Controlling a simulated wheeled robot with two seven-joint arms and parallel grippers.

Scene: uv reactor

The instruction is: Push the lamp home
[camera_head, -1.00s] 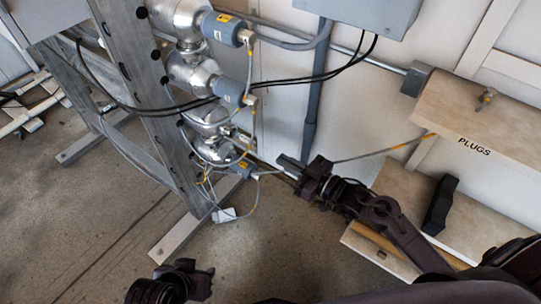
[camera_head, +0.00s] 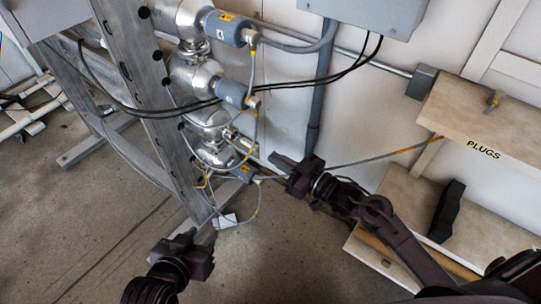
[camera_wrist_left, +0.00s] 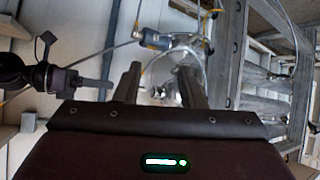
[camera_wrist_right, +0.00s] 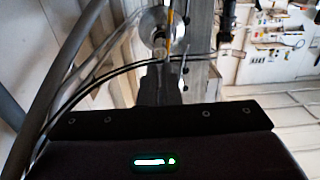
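Several steel reactor chambers are stacked on the grey frame (camera_head: 126,70); the lowest chamber (camera_head: 213,152) is nearest my grippers. A thin pale rod (camera_head: 250,149), which looks like the lamp, slants from the lowest chamber toward my right gripper (camera_head: 280,162). My right gripper's fingers are together in the right wrist view (camera_wrist_right: 158,85), pointing at a round metal end (camera_wrist_right: 160,30). I cannot see the lamp between them. My left gripper (camera_head: 188,238) is low in front of the frame, apart from the chambers. Its fingers are spread and empty in the left wrist view (camera_wrist_left: 160,88).
A grey conduit (camera_head: 322,90) runs down the wall. At the right are a PLUGS shelf (camera_head: 480,125) and a lower shelf with a black object (camera_head: 447,210).

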